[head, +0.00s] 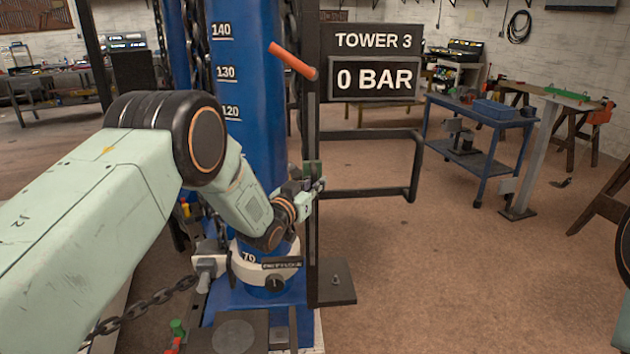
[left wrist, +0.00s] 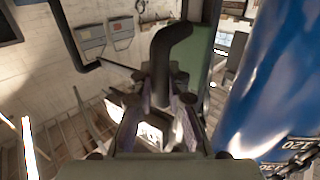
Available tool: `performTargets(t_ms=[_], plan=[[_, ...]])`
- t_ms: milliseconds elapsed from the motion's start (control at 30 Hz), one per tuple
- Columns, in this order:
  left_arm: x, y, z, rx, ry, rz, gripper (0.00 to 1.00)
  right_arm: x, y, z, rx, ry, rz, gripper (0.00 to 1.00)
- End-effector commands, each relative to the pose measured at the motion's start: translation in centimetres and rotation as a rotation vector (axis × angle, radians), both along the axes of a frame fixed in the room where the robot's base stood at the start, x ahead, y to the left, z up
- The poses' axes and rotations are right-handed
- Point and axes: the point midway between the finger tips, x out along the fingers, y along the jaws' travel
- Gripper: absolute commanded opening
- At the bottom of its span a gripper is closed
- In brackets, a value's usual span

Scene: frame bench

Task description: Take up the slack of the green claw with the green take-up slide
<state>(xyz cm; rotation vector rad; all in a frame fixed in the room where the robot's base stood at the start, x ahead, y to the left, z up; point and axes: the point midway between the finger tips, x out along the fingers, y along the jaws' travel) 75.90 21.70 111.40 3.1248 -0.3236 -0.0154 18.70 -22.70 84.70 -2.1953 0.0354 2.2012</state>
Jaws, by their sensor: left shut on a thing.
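The green take-up slide (head: 312,168) sits on a dark upright rail beside the blue tower. In the left wrist view it shows as a green block (left wrist: 198,58) with a dark bent handle (left wrist: 166,52). My left gripper (head: 314,186) is at the slide, its fingers (left wrist: 160,98) shut around the handle. The fingertips are small and partly hidden in the head view. I cannot make out a green claw for certain; a small green piece (head: 178,328) shows low at the left. My right gripper is out of view.
The blue tower (head: 250,120) carries a height scale and a white collar (head: 262,264). A sign (head: 374,78) reads 0 BAR. A chain (head: 150,302) hangs at lower left. Floor to the right is clear before a blue cart (head: 478,115).

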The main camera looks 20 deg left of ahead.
Motion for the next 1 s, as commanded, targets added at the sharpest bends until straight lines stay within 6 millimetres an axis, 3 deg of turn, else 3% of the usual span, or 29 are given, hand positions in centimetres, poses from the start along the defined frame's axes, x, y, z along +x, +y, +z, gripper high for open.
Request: performTargets(t_ms=[133,167,433,767,1000], plan=[[0.0,0.1,0.3,-0.001,-0.001,0.002,0.00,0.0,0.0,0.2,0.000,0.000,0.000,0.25],[0.0,0.1,0.3,-0.001,-0.002,0.002,0.15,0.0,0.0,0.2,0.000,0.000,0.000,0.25],[0.1,0.1,0.5,-0.001,-0.006,0.002,0.38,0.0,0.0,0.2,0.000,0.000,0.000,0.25],[0.0,0.1,0.5,-0.001,-0.007,0.002,0.38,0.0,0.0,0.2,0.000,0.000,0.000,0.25],[-2.2,0.6,0.5,-0.001,-0.005,0.002,0.38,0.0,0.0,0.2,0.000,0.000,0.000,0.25]])
